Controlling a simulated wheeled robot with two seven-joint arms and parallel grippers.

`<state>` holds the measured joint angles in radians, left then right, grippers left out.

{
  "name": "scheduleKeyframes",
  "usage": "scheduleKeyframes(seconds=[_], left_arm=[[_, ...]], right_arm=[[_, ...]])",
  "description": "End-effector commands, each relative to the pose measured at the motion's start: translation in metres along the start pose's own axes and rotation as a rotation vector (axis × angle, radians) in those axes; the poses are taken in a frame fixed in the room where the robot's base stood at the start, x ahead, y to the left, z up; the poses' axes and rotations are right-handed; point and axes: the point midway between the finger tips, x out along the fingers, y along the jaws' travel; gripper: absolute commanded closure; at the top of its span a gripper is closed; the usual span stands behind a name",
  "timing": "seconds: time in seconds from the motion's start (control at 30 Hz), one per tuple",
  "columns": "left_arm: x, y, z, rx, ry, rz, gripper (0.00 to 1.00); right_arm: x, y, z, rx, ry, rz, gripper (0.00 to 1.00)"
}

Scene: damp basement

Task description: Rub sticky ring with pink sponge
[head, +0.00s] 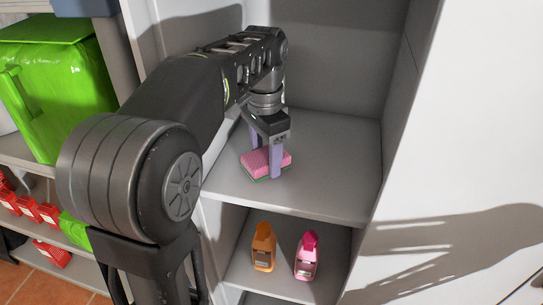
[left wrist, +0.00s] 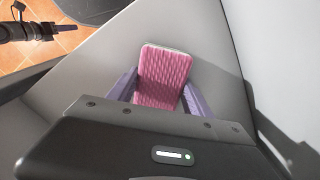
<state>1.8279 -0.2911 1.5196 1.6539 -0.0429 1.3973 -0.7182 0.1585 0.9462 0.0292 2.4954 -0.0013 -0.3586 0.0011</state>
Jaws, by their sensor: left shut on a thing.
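The pink sponge (head: 254,161), with a green underside, is on or just above the grey upper shelf (head: 335,165) in the head view. My left gripper (head: 265,163) reaches down from above, with its purple fingers on either side of the sponge, shut on it. In the left wrist view the ridged pink sponge (left wrist: 163,75) stands between the two fingers of the left gripper (left wrist: 158,98). I see no sticky ring on the bare shelf; it may be hidden beneath the sponge.
An orange bottle (head: 263,247) and a pink bottle (head: 307,257) stand on the lower shelf. Cabinet walls close in the upper shelf at the sides and back. A green container (head: 60,85) and several red items (head: 30,208) are on shelving at left.

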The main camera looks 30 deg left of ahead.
Motion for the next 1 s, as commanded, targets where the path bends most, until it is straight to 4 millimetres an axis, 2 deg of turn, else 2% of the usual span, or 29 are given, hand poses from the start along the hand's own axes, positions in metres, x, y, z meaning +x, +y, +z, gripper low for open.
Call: scheduleKeyframes(seconds=[0.27, 0.47, 0.8, 1.0], left_arm=[[-0.001, -0.001, 0.001, -0.001, -0.003, 0.0, 0.74], [-0.019, -0.001, 0.0, -0.001, -0.001, -0.001, 0.74], [-0.056, 0.0, 0.0, 0.001, -0.001, 0.0, 0.74], [-0.061, 0.0, 0.0, 0.0, -0.001, 0.0, 0.74]], right_arm=[[-0.001, -0.001, 0.0, 0.0, 0.0, 0.0, 0.64], [-0.015, -0.006, 0.0, 0.0, 0.0, 0.0, 0.64], [-0.049, -0.019, 0.0, 0.0, 0.0, 0.0, 0.64], [-0.053, -0.021, 0.0, 0.0, 0.0, 0.0, 0.64]])
